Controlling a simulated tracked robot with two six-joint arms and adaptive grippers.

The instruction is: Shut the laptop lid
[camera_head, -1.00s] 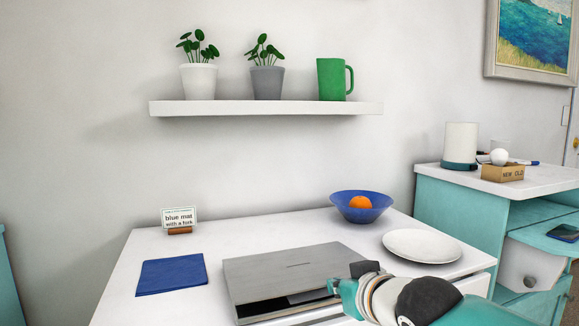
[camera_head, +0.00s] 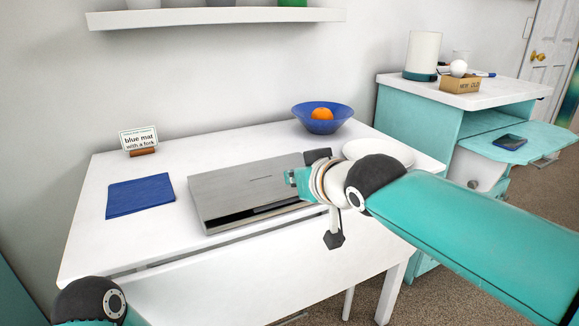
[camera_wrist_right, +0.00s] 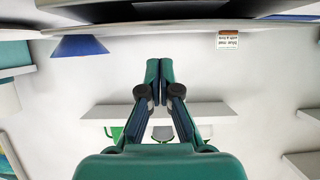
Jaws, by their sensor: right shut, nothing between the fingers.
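The grey laptop (camera_head: 245,188) lies on the white table. Its lid is down low, and a dark gap shows along the front edge between lid and base. I cannot tell whether the gripper touches the lid. A part of my left arm shows at the bottom left of the head view; the left gripper is out of view.
A blue mat (camera_head: 140,195) lies left of the laptop, with a small sign (camera_head: 139,141) behind it. A blue bowl (camera_head: 320,120) with an orange (camera_head: 322,114) stands at the back right. A white plate (camera_head: 378,150) is partly hidden by my right arm.

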